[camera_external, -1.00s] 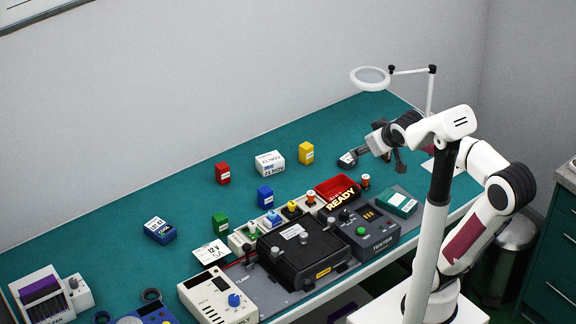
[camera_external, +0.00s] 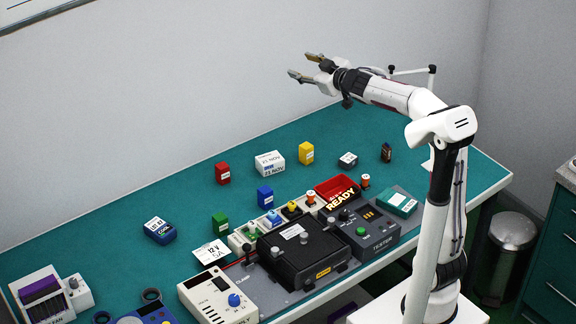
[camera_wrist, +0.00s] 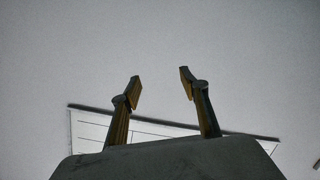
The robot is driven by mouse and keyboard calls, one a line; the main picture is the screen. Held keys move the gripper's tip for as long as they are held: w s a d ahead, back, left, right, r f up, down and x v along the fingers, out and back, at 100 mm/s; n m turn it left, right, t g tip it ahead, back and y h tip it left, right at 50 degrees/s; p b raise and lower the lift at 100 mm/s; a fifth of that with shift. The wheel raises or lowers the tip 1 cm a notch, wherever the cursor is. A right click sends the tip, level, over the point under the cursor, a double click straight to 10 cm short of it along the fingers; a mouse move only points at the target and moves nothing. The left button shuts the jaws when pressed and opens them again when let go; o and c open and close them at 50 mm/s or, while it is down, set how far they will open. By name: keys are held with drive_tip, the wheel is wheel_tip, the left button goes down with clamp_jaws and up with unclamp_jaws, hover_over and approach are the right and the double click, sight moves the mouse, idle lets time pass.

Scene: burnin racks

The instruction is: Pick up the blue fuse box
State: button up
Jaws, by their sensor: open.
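The blue fuse box (camera_external: 265,197) is a small upright blue block with a white label. My gripper (camera_external: 299,65) is raised high above the far part of the bench, well above and apart from the blue box, pointing left toward the wall. Its fingers are spread with nothing between them. In the wrist view my gripper (camera_wrist: 161,85) also shows open and empty against the grey wall; the blue box is out of that view.
A red box (camera_external: 223,173), a yellow box (camera_external: 306,153), a green box (camera_external: 220,224) and a white date block (camera_external: 270,163) stand nearby. A black fixture (camera_external: 300,252) and tester (camera_external: 365,230) fill the front. A magnifier lamp pole (camera_external: 431,78) is behind my arm. Mat left of the red box is clear.

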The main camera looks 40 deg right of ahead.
drive_tip(key=w+a+f+n+g+y, duration=0.1)
drive_tip(key=w+a+f+n+y, duration=0.25)
drive_tip(key=w, duration=0.25)
drive_tip(key=w+a+f+n+y, duration=0.3)
drive_tip(key=w+a+y, duration=0.1)
drive_tip(key=w+y, duration=0.1)
drive_tip(key=n+g+y, duration=0.5)
drive_tip(key=n+g, duration=0.2)
drive_tip(key=g, duration=0.7)
approach(270, 188)
drive_tip(key=x, duration=0.2)
drive_tip(key=w+x, duration=0.1)
drive_tip(key=x, duration=0.2)
drive_tip(key=shift+a+f, duration=0.1)
drive_tip(key=shift+a, duration=0.1)
drive_tip(key=shift+s+d+f+g, duration=0.15)
drive_tip(key=shift+s+f+g, duration=0.15)
drive_tip(key=shift+x, duration=1.3)
